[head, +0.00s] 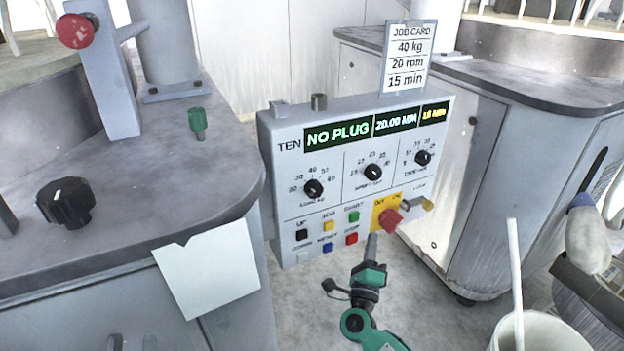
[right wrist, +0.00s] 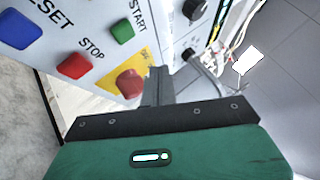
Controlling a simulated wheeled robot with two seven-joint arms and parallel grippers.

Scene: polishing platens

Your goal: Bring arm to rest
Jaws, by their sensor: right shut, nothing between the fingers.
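My right gripper (head: 373,240) comes up from the bottom of the head view, with a green and black body. Its fingers are closed together and hold nothing. They are just in front of the lower right part of the grey control box (head: 330,243), close to the red switch (head: 390,221) on its yellow plate. In the right wrist view the closed fingers (right wrist: 158,82) appear beside the red switch (right wrist: 130,83), to its right; I cannot tell whether they touch it. My left gripper is not in view.
The box carries three dials, several coloured buttons and a display reading "NO PLUG". A job card (head: 408,60) stands above it. A grey counter (head: 140,215) is at left, a cabinet (head: 510,180) at right. A white bucket (head: 548,333) stands at lower right.

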